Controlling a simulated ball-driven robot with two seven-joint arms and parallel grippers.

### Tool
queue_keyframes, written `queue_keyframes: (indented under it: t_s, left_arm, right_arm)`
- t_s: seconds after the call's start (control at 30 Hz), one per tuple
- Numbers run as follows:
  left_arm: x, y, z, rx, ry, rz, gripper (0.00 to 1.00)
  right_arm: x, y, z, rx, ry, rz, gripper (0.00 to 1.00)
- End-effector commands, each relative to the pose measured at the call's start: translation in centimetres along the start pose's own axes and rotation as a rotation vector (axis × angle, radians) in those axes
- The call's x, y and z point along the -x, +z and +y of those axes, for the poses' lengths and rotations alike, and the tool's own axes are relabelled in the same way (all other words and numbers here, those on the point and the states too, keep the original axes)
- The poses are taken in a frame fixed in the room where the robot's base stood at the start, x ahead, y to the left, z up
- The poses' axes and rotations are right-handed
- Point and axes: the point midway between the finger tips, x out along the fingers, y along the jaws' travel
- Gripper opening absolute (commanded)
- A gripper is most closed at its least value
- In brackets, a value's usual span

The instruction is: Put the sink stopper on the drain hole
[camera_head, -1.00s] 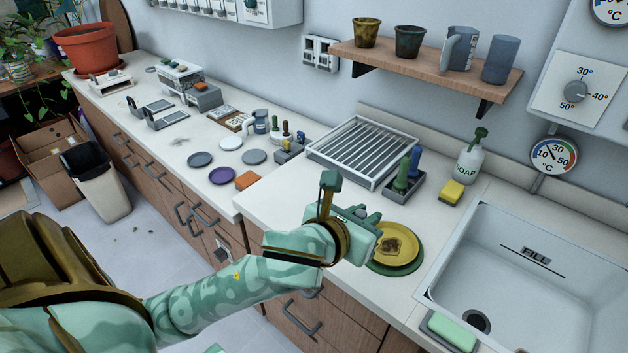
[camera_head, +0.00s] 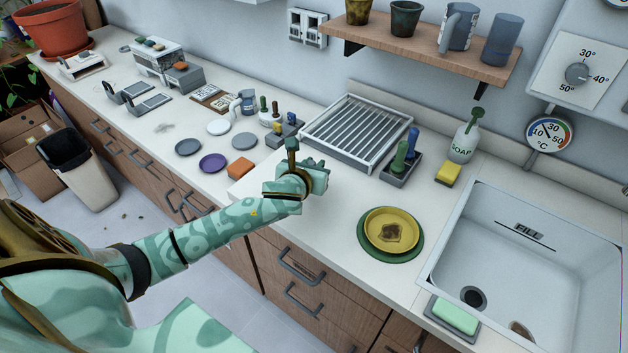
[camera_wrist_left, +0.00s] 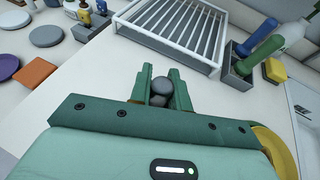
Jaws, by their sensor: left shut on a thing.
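My left gripper (camera_head: 318,172) is over the counter in front of the drying rack, left of the yellow plate. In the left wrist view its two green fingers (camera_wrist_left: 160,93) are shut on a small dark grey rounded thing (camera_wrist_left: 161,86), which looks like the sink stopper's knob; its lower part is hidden. The sink (camera_head: 448,235) is at the right, well away from the gripper. Its dark drain hole (camera_head: 473,298) is uncovered in the sink floor. My right gripper is not in view.
The rack (camera_head: 357,133) is behind.

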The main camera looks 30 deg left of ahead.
Motion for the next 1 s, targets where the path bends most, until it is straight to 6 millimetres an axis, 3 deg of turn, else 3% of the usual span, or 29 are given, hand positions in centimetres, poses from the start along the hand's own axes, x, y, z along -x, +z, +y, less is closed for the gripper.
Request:
queue_keyframes:
  t_s: [0.27, 0.43, 0.8, 0.83, 0.9, 1.0]
  left_arm:
    - [-2.3, -1.4, 0.7, 0.000, 0.000, 0.000, 0.00]
    - [-3.5, -4.2, 0.6, 0.001, -0.002, 0.003, 0.00]
    - [-3.5, -4.3, 0.7, -0.001, -0.001, 0.000, 0.00]
    - [-3.5, -4.4, 0.7, -0.001, -0.002, 0.000, 0.21]
    - [-3.5, -4.3, 0.7, -0.001, -0.002, 0.000, 0.40]
    - [-3.5, -4.3, 0.7, -0.001, -0.002, 0.000, 0.40]
  right_arm:
    - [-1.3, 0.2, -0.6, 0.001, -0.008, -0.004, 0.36]
    - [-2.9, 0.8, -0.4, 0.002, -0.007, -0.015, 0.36]
    - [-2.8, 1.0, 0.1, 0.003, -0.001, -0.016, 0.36]
    - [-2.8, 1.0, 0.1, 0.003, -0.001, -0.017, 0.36]
    - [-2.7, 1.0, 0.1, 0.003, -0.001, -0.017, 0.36]
    - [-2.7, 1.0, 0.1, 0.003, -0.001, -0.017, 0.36]
